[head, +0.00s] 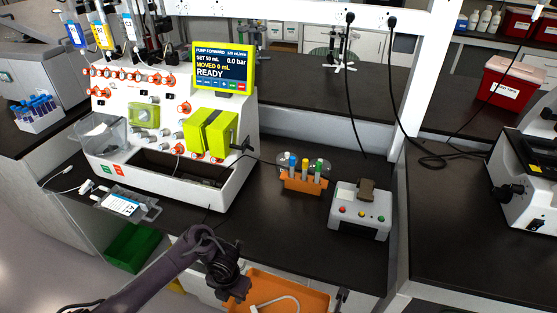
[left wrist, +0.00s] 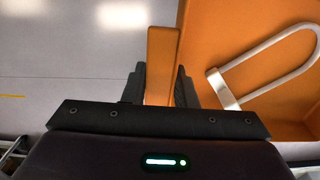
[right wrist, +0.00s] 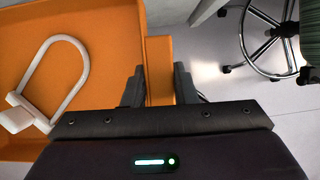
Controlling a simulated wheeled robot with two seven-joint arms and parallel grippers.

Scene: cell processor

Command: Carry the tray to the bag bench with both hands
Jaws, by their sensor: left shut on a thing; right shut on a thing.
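The orange tray (head: 305,284) is at the bottom of the head view, in front of the dark bench's front edge. A white looped item (head: 275,303) lies in it. My left gripper (head: 236,287) is at the tray's left side. In the left wrist view its fingers (left wrist: 160,85) are shut on the tray's orange edge (left wrist: 161,50). In the right wrist view my right gripper (right wrist: 159,88) is shut on the opposite edge (right wrist: 159,55). Its arm is mostly out of the head view. I cannot tell which bench is the bag bench.
The dark bench (head: 270,225) carries a white processor (head: 170,130), an orange tube rack (head: 303,181), a grey device with buttons (head: 360,212) and a labelled bag (head: 123,204). A white post (head: 415,110) rises at the right. A wheeled stool (right wrist: 270,40) stands beside the tray.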

